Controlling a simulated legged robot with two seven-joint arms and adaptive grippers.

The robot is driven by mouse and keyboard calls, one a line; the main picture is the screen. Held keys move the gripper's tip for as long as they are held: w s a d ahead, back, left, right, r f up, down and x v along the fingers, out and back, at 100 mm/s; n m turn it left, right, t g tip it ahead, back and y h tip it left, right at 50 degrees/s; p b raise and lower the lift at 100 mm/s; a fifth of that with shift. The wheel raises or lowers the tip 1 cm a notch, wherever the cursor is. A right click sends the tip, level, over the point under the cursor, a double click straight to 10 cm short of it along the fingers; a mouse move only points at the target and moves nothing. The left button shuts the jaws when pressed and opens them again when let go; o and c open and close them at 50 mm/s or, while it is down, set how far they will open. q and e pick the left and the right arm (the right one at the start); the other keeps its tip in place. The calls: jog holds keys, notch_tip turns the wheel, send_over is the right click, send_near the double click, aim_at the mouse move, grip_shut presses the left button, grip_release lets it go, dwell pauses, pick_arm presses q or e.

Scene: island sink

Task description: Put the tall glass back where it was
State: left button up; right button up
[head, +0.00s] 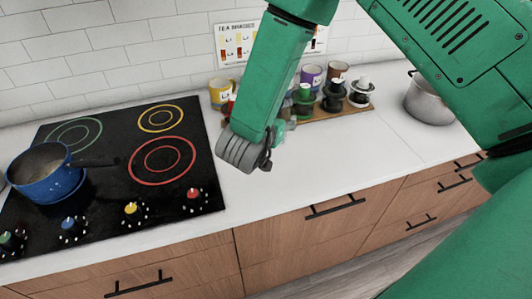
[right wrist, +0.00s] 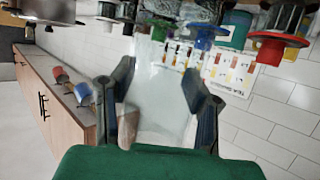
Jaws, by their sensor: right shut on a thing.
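In the right wrist view, a tall clear glass (right wrist: 160,105) stands between the two dark fingers of my right gripper (right wrist: 160,75). The fingers press on it from both sides. In the head view, my right forearm comes down over the counter to the right of the cooktop. It hides most of the right gripper, and I cannot make out the glass there. Whether the glass touches the counter cannot be told. My left gripper is not in view.
A wooden tray (head: 330,112) with cups and dark holders stands by the wall behind my arm, near a yellow mug (head: 220,92). A black cooktop (head: 112,150) with a blue pot (head: 45,172) is left. A grey pot (head: 428,100) stands right. The front counter (head: 330,165) is clear.

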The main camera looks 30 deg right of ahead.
jog(key=f, duration=0.3)
jog(key=d+f, duration=0.1)
jog(key=shift+s+f, duration=0.2)
jog(key=shift+s, duration=0.2)
jog(key=shift+a+f, duration=0.25)
jog(key=shift+a, duration=0.05)
jog(key=f, duration=0.1)
jog(key=a+f, duration=0.1)
jog(key=f, duration=0.2)
jog(key=shift+w+a+p, duration=0.2)
jog(key=shift+a+p, duration=0.2)
jog(key=shift+s+d+f, duration=0.1)
jog(key=shift+d, duration=0.6)
jog(key=o, duration=1.1)
jog(key=shift+d+f, duration=0.1)
jog(key=shift+d, duration=0.1)
jog(key=shift+c, duration=0.2)
jog(key=shift+o, duration=1.2)
jog(key=shift+a+r, duration=0.2)
jog(key=shift+a, duration=0.55)
pick_arm(q)
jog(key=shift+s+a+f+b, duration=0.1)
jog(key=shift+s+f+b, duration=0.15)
jog(key=shift+b, duration=0.5)
pick_arm(e)
jog(key=v, duration=1.1)
jog(key=shift+s+a, duration=0.25)
